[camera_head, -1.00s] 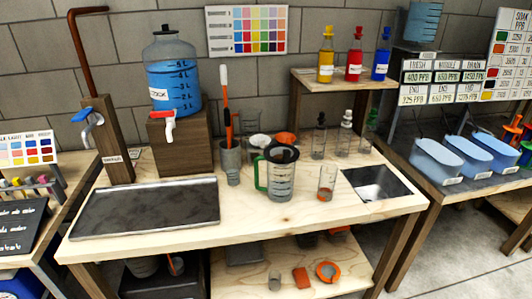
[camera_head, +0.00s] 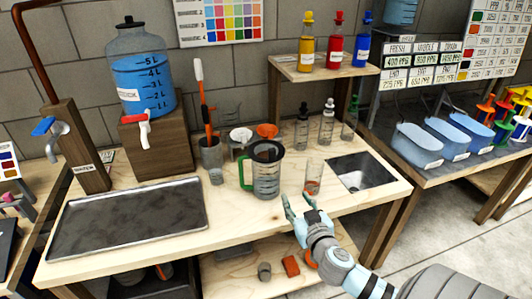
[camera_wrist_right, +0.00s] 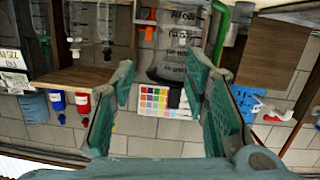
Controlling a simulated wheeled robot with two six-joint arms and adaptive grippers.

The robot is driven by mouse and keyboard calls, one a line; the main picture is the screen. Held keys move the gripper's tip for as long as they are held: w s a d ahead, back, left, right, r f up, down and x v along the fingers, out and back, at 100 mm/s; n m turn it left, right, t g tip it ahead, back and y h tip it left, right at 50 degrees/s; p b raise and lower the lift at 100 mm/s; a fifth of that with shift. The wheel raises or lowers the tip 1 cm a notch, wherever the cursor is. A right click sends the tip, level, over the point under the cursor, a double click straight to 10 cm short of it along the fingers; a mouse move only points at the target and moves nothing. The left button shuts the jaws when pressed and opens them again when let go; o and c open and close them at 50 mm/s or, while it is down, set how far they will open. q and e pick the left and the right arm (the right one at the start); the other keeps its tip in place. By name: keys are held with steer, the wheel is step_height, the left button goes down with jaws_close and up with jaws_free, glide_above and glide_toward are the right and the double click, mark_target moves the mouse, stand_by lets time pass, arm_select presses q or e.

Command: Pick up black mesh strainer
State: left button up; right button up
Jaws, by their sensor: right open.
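The black mesh strainer (camera_head: 267,150) appears as a dark round shape in the mouth of a clear measuring jug (camera_head: 266,180) with a green handle; its lower part is hard to make out. The jug stands upright on the wooden bench. My right gripper (camera_head: 298,206) is open and empty near the bench's front edge, to the right of the jug and apart from it. In the upside-down right wrist view, the jug (camera_wrist_right: 182,42) shows beyond and between the open fingers of my right gripper (camera_wrist_right: 166,88). My left gripper is not in view.
A glass with orange contents (camera_head: 313,178) stands just right of the jug, close to my right gripper. An orange funnel (camera_head: 267,130) and small bottles stand behind.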

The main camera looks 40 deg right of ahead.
steer(key=t, duration=0.2)
glide_toward(273, 152)
steer(key=shift+m, duration=0.3)
steer(key=p+x, duration=0.2)
steer(key=x, duration=0.9)
steer(key=shift+w, duration=0.25)
steer(key=shift+w+d+f, duration=0.1)
jaws_close()
